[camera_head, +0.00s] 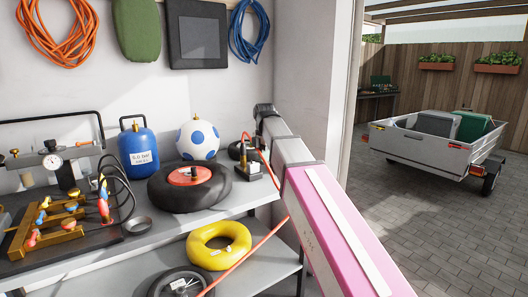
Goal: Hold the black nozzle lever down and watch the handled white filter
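My pink and white arm reaches from the lower right up toward the back of the bench, ending in a dark joint. My gripper's fingers cannot be made out. A small black and tan device (248,164) stands on the upper shelf just left of my arm, with a thin orange hose at it. I cannot tell whether its dark upper part is the nozzle lever. I cannot pick out a handled white filter.
The grey shelf holds a blue canister (138,154), a blue-dotted white ball (198,139), a black wheel (216,190) and a manifold with gauge and hoses (66,212). A yellow ring (219,247) lies below. Paved floor with a trailer (420,147) is at right.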

